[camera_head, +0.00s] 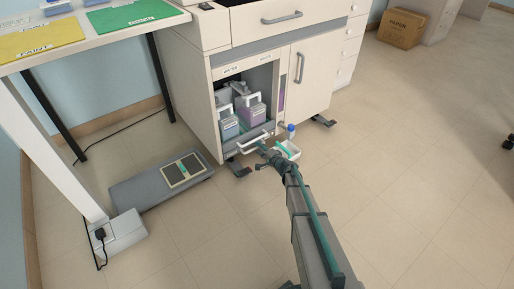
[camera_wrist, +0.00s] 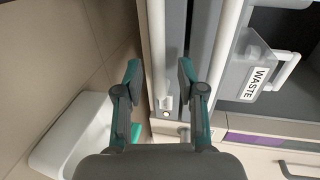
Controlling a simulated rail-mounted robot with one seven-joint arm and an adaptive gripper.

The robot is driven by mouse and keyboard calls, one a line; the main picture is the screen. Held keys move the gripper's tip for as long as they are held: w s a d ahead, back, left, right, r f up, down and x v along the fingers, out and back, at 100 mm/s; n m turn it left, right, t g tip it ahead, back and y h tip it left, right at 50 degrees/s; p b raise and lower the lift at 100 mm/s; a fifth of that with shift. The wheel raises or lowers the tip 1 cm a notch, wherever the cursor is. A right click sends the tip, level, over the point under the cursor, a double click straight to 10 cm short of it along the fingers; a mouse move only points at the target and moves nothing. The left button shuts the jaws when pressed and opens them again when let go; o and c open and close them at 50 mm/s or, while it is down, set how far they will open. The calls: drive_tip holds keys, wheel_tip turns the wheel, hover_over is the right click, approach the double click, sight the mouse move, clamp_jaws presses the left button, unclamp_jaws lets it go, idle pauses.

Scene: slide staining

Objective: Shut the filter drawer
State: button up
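A white handle-like bar (camera_head: 254,143) stands out at the foot of the cabinet's open bay. I take it as the filter drawer's front, though no label on it is readable. My gripper (camera_head: 264,157) is low in front of the cabinet, close to this bar. In the wrist view my gripper (camera_wrist: 159,77) has its two fingers apart, with a pale upright bar (camera_wrist: 156,40) between them in the picture. Whether the fingers touch it cannot be told. A small white tray (camera_head: 290,152) with a teal part juts out just right of my gripper; it also shows in the wrist view (camera_wrist: 55,135).
Inside the bay stand containers, including a purple-grey one (camera_head: 252,110) and a bluish one (camera_head: 228,124). A WASTE label (camera_wrist: 257,83) shows up close. A blue-capped bottle (camera_head: 291,131) stands by the tray. A grey floor platform (camera_head: 140,190) lies left.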

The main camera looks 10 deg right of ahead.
drive_tip(key=v, duration=0.9)
drive_tip(key=s+a+f+n+g+y+p, duration=0.25)
drive_tip(key=s+a+n+g+p, duration=0.4)
drive_tip(key=s, duration=0.65)
drive_tip(key=s+a+r+n+g+h+p, duration=0.1)
drive_tip(key=s+a+g+p, duration=0.25)
drive_tip(key=s, duration=0.55)
drive_tip(key=s+a+r+g+h+p, duration=0.15)
drive_tip(key=s+g+p, duration=0.3)
drive_tip(key=s, duration=0.45)
drive_tip(key=s+d+r+n+g+h+p, duration=0.1)
drive_tip(key=s+r+n+g+h+p, duration=0.1)
drive_tip(key=s+r+p, duration=0.6)
drive_tip(key=s+d+r+n+g+h+p, duration=0.1)
drive_tip(key=s+r+n+g+h+p, duration=0.15)
drive_tip(key=s+r+p, duration=0.6)
drive_tip(key=s+r+n+g+h+p, duration=0.1)
drive_tip(key=s+r+g+h+p, duration=0.1)
drive_tip(key=s+r+p, duration=0.9)
drive_tip(key=shift+d+r+p, duration=0.4)
drive_tip(key=shift+d+p, duration=0.1)
drive_tip(key=shift+p, duration=0.55)
